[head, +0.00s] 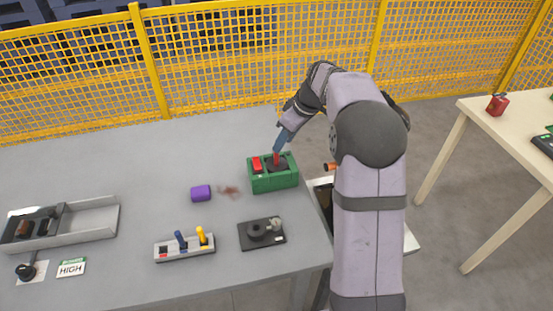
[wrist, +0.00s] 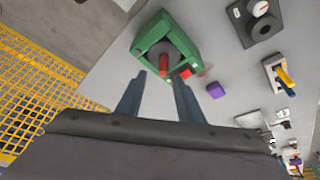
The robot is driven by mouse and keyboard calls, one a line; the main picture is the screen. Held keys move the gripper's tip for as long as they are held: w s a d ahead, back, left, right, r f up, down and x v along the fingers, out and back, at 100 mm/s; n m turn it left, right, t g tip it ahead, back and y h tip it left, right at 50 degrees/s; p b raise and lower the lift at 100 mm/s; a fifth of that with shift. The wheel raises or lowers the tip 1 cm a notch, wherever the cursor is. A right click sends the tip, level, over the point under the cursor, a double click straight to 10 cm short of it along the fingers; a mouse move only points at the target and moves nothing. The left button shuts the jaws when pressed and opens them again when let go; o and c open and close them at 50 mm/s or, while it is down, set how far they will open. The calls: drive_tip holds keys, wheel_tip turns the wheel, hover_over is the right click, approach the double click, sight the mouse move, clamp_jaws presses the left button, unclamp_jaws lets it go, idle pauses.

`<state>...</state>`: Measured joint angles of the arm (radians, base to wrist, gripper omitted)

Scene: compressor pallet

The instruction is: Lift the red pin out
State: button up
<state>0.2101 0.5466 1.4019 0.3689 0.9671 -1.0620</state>
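The red pin (head: 276,158) stands upright in a dark round piece in the green box (head: 274,182) near the table's right edge. In the wrist view the red pin (wrist: 164,62) rises from the green box (wrist: 152,38), roughly between and beyond my fingertips. My gripper (head: 281,145) is just above the pin, pointing down. In the wrist view my gripper (wrist: 159,78) has its two blue-grey fingers apart, with nothing held. I cannot tell whether a finger touches the pin. A red block (head: 257,164) sits beside the pin in the box.
A purple block (head: 201,193) and a reddish smear (head: 230,191) lie left of the box. A dark gauge plate (head: 262,234) and a grey lever panel (head: 184,247) are in front. A grey tray (head: 92,218) stands at left. Yellow mesh fencing (head: 230,62) runs behind the table.

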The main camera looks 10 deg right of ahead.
sight(277, 161)
drive_tip(key=shift+w+a+f, duration=0.2)
drive_tip(key=shift+f, duration=0.45)
drive_tip(key=shift+a+p+x, duration=0.15)
drive_tip(key=shift+p+x, duration=0.4)
drive_tip(key=shift+x, duration=0.4)
drive_tip(key=shift+a+p+x, duration=0.15)
drive_tip(key=shift+p+x, duration=0.35)
drive_tip(key=shift+x, duration=0.45)
drive_tip(key=shift+a+f, duration=0.1)
drive_tip(key=shift+f, duration=0.55)
clamp_jaws()
